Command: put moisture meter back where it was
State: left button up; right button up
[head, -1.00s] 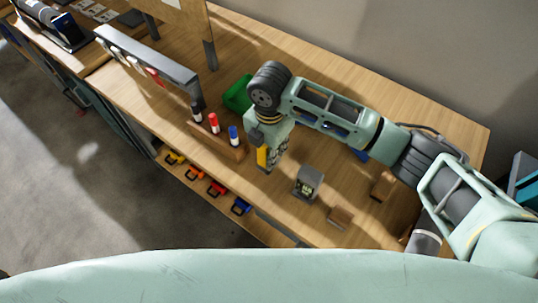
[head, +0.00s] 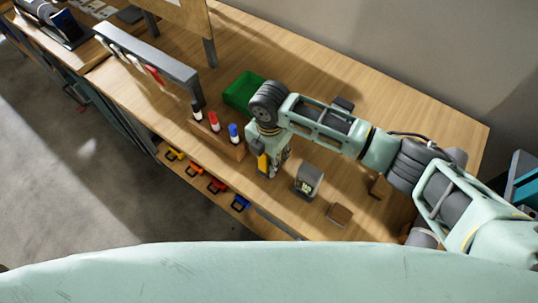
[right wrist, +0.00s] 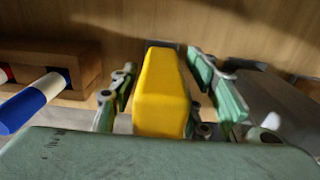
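A yellow block-shaped tool, which I take for the moisture meter (head: 263,163), is upright at my right gripper (head: 273,170), above the front part of the wooden bench. My left gripper is not in view.
A wooden holder (head: 222,143) with black, red and blue markers stands just left of the gripper. A grey box with a display (head: 308,180) is to its right, with a wooden block (head: 340,214) beyond. A green bin (head: 243,93) is behind. Coloured clamps lie below the bench front.

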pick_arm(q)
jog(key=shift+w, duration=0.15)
pick_arm(e)
jog(key=shift+r, duration=0.15)
notch_tip(320, 180, up, 11)
jog(key=shift+r+b, duration=0.1)
jog(key=shift+b, duration=0.8)
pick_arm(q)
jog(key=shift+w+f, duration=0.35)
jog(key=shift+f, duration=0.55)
pick_arm(e)
jog(key=shift+r, duration=0.35)
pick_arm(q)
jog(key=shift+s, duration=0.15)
pick_arm(e)
jog(key=shift+s+f, duration=0.1)
jog(key=shift+s, duration=0.05)
